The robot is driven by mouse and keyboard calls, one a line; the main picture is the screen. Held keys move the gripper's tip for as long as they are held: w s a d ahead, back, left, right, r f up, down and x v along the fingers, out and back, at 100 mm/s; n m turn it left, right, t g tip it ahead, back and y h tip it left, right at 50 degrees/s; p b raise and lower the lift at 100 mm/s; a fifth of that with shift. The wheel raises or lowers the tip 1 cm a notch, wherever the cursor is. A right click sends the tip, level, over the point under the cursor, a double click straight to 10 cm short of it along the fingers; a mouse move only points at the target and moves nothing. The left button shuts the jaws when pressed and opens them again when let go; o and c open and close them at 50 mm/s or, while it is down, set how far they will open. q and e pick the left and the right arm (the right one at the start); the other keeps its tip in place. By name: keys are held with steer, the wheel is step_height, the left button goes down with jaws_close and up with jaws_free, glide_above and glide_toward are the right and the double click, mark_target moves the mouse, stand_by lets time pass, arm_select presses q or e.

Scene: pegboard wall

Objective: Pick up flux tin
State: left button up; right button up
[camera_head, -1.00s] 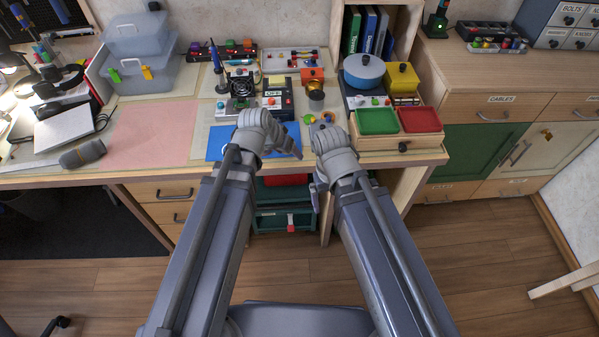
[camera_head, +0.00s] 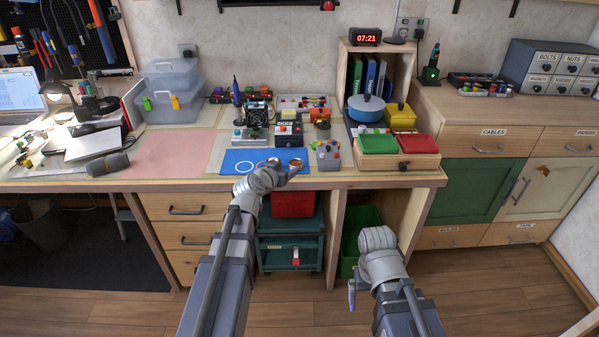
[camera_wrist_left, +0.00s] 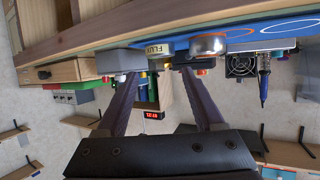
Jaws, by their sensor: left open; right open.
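The flux tin (camera_wrist_left: 158,47) is a small round silver tin labelled FLUX in the left wrist view, which is upside down. A second silver tin (camera_wrist_left: 208,44) sits beside it on the blue mat (camera_wrist_left: 260,32). In the head view, a tin with amber contents (camera_head: 297,163), apparently the flux tin, sits at the mat's right front part, partly hidden by my left gripper (camera_head: 286,174). That gripper is open and empty at the table's front edge, its fingers (camera_wrist_left: 160,72) pointing toward the tin. My right gripper (camera_head: 353,290) is open, low in front of the table.
A grey box with coloured knobs (camera_head: 328,154) stands right of the mat. Green (camera_head: 378,144) and red (camera_head: 418,144) trays lie further right. The pink mat (camera_head: 175,152) is clear.

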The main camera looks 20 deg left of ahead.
mark_target(297, 163)
arm_select(q)
steer(key=shift+f+b+x, duration=0.15)
steer(key=shift+b+x, duration=0.7)
steer(key=shift+x, duration=1.1)
steer(key=shift+f+b+x, duration=0.15)
steer(key=shift+b+x, duration=0.65)
steer(key=shift+x, duration=1.15)
steer(key=shift+s+a+r, duration=0.1)
steer(key=shift+s, duration=0.05)
steer(key=shift+c, duration=0.4)
steer(key=c, duration=1)
step_height(297, 163, up, 10)
steer(key=p, duration=1)
